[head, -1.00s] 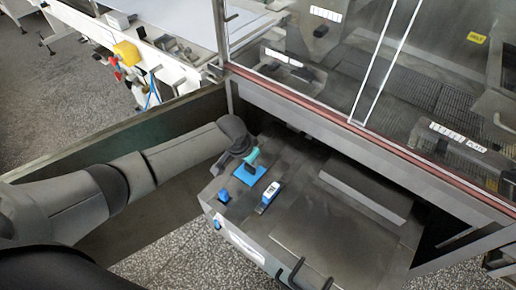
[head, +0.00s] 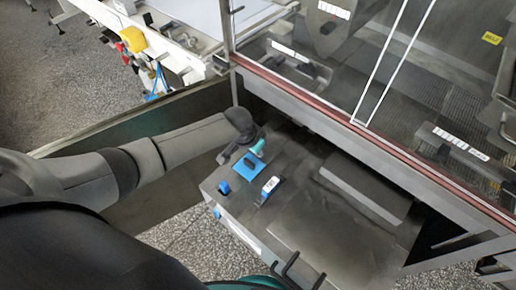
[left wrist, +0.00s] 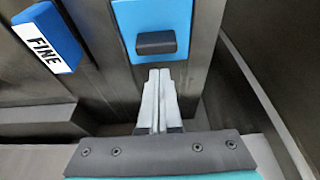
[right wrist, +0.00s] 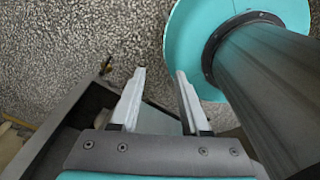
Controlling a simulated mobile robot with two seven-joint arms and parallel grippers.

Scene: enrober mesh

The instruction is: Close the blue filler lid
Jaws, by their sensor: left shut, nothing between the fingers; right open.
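The blue filler lid (head: 245,169) is a small blue square with a dark handle, on the left part of the grey machine's top in the head view. It looks flat or nearly so; I cannot tell whether it is fully down. In the left wrist view the lid (left wrist: 178,12) and its black handle (left wrist: 155,43) are just beyond my fingertips. My left gripper (head: 250,156) is at the lid's far edge, shut and empty; its fingers (left wrist: 160,72) point at the handle. I cannot tell if they touch. My right gripper (right wrist: 160,72) is open and empty above the speckled floor.
A blue-and-white block marked FINE (left wrist: 48,38) stands beside the lid; it shows in the head view too (head: 269,187). A small blue block (head: 224,187) sits near the machine's front left. A glass-panelled frame (head: 370,60) rises behind. The machine top's right part (head: 330,220) is clear.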

